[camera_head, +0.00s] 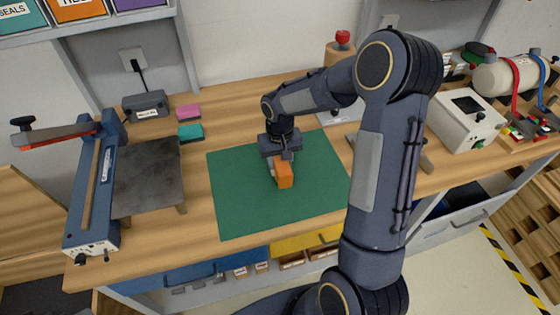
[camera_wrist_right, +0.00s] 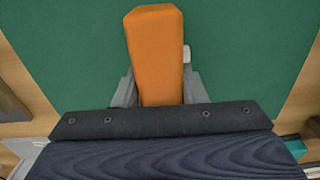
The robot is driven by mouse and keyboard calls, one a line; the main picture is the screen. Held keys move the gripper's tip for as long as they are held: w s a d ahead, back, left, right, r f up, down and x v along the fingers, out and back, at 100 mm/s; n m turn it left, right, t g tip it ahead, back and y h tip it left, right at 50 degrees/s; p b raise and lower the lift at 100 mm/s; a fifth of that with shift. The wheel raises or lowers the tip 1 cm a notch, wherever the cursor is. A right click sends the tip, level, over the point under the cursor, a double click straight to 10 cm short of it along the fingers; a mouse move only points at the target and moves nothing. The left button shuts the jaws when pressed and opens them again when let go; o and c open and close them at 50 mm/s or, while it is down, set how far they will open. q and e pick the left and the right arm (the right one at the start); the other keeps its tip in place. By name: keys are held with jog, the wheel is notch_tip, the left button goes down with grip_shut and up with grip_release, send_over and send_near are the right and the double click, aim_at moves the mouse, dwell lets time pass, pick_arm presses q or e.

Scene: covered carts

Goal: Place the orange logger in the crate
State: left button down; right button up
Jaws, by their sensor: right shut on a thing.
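The orange logger (camera_head: 285,175) is a small orange block on the green mat (camera_head: 234,200) in the head view. In the right wrist view the logger (camera_wrist_right: 156,50) stretches out from between the fingers over green. My right gripper (camera_head: 276,165) is shut on it, with one finger on each side. I cannot tell whether the logger touches the mat or is just above it. My left gripper is in neither view. I cannot make out the crate for certain.
A sealer with a long arm (camera_head: 92,190) and a dark plate (camera_head: 150,175) stand at the left. Pink (camera_head: 188,111) and teal (camera_head: 190,132) blocks lie behind the mat. A white box device (camera_head: 466,120) stands at the right. Blue (camera_head: 190,275) and yellow (camera_head: 300,241) drawers sit below the bench's front edge.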

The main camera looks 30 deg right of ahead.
jog(key=shift+f, duration=0.4)
jog(key=shift+f, duration=0.15)
jog(key=o, duration=1.2)
jog(key=shift+c, duration=0.2)
